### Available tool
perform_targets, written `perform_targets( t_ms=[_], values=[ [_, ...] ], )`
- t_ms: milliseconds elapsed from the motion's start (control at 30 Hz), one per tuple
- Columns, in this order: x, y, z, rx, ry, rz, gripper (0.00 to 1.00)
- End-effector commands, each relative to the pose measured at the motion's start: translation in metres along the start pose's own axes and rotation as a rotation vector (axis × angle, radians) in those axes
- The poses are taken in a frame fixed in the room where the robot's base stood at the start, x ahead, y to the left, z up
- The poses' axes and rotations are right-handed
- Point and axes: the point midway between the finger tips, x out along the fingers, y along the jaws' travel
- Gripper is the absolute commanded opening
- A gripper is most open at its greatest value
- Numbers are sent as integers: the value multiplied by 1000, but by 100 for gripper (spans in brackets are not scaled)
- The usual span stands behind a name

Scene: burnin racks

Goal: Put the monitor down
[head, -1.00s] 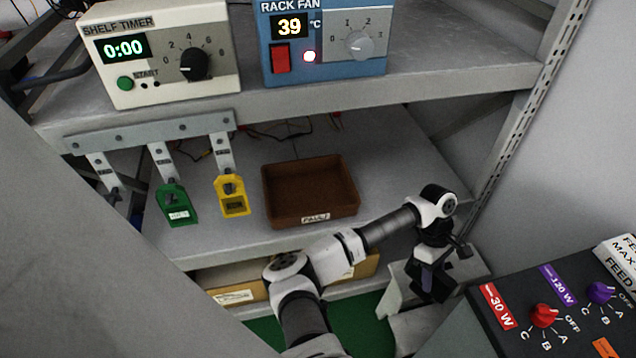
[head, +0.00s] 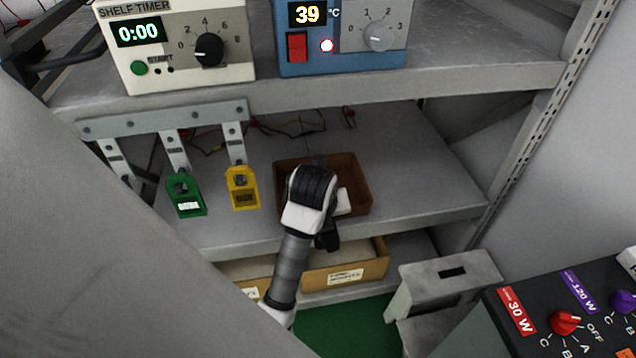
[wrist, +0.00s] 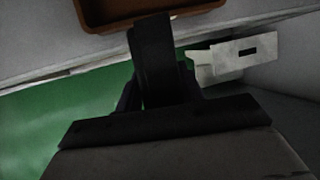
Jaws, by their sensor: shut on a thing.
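My gripper (head: 327,238) is mostly hidden behind my own arm in the head view, in front of the brown tray (head: 350,207) on the middle shelf. In the wrist view my gripper (wrist: 155,95) is shut on a dark thing, taken to be the monitor, whose outline is hard to tell from the dark fingers. The tray's near edge (wrist: 150,14) shows at the top of the wrist view. A green monitor (head: 187,196) and a yellow monitor (head: 243,189) hang from hooks on the rail (head: 165,118) at the left.
Cardboard boxes (head: 350,272) sit below. The middle shelf is clear right of the tray.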

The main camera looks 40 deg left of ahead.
Motion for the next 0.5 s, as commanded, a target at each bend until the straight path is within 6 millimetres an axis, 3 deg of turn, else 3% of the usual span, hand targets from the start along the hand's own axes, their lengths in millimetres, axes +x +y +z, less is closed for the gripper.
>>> perform_targets(
  t_ms=[267, 500],
  values=[
    [18, 2, 37, -11, -2, 5, 3],
    [34, 4, 96, -12, 1, 8, 3]
  ],
)
